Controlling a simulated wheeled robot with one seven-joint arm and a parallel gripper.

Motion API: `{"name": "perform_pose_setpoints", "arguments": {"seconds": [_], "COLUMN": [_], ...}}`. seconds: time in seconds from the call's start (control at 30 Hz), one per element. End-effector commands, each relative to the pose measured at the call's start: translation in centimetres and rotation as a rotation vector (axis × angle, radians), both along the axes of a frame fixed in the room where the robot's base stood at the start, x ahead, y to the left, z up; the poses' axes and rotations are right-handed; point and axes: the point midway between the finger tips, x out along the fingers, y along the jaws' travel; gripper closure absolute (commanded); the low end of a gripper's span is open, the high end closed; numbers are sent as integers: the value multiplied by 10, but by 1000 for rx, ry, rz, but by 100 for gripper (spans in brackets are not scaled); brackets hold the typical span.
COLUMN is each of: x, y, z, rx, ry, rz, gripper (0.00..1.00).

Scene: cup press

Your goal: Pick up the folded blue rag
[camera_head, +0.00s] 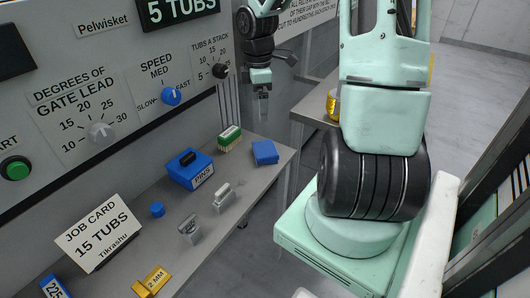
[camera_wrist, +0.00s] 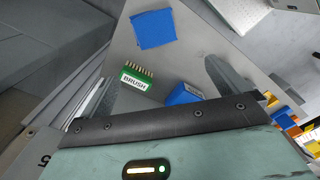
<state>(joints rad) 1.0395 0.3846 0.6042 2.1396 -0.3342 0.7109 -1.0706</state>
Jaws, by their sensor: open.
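The folded blue rag (camera_head: 265,152) lies flat on the grey shelf (camera_head: 240,215), near its far right end. It also shows in the wrist view (camera_wrist: 153,28) at the top, beyond my fingertips. My gripper (camera_head: 263,107) hangs above the far end of the shelf, pointing down, apart from the rag. In the wrist view my gripper (camera_wrist: 165,80) has its two grey fingers spread wide with nothing held between them. The rag is fully visible in both views.
A green brush (camera_head: 229,138) and a blue PINS box (camera_head: 190,170) stand left of the rag. Small metal pieces (camera_head: 222,197), a blue knob (camera_head: 157,209), a job card (camera_head: 97,232) and a yellow block (camera_head: 151,282) are nearer. The control panel (camera_head: 110,80) rises behind the shelf.

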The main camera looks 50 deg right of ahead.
Motion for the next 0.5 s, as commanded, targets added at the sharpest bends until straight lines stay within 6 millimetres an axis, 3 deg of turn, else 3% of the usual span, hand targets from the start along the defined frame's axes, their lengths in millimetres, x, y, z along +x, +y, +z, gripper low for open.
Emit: {"name": "perform_pose_setpoints", "arguments": {"seconds": [0.1, 0.23, 0.5], "x": [-5, -6, -6], "y": [-17, -19, -18], "z": [-4, -17, -74], "rx": [1, 2, 4], "ry": [-2, -1, 0], "rz": [3, 7, 7], "gripper": [0, 0, 0]}}
